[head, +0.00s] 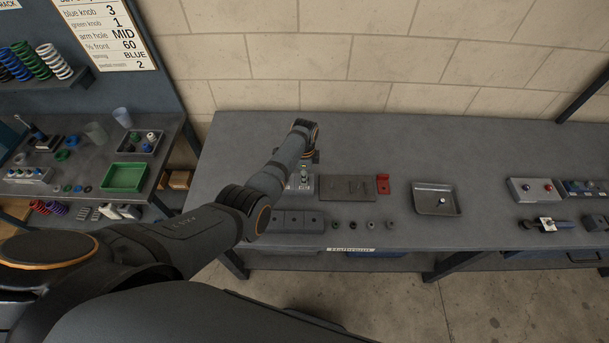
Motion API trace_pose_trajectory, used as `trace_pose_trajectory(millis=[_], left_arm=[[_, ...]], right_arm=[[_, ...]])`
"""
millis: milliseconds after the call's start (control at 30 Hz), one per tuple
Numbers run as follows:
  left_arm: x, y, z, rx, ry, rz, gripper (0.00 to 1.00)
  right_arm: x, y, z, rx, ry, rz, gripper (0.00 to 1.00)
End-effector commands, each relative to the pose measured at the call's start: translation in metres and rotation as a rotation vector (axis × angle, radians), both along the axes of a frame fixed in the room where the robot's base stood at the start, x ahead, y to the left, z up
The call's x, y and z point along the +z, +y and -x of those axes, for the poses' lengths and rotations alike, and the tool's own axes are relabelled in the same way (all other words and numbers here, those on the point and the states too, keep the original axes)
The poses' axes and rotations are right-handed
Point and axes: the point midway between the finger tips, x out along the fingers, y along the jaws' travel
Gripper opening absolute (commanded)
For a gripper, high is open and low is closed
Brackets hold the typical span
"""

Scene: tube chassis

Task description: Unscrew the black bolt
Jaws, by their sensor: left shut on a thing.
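My left arm reaches in from the left over the grey workbench (390,150). My left gripper (305,170) points down at a small light-grey block (295,186) on the bench. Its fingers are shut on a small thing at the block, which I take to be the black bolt. The arm and wrist cover most of the grip, so the bolt itself and how deep it sits cannot be made out. My right gripper is not in view.
Right of the block are a dark grey plate (347,188), a red piece (383,184) and a grey tray (436,212) with a small part in it. A dark block (297,222) and several small round parts lie in front. The bench behind is clear.

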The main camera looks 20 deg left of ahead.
Motion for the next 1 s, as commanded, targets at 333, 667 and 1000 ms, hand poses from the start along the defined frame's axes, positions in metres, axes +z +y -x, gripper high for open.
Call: trace_pose_trajectory(millis=[333, 667, 1000], left_arm=[[0.016, 0.0, -0.002, -0.003, -0.002, 0.001, 0.0], [0.04, 0.0, -0.002, -0.003, -0.003, 0.0, 0.0], [0.06, 0.0, -0.001, -0.003, -0.002, 0.0, 0.0]], right_arm=[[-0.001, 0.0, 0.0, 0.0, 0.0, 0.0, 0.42], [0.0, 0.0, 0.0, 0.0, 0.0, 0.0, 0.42], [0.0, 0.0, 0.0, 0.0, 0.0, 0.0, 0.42]])
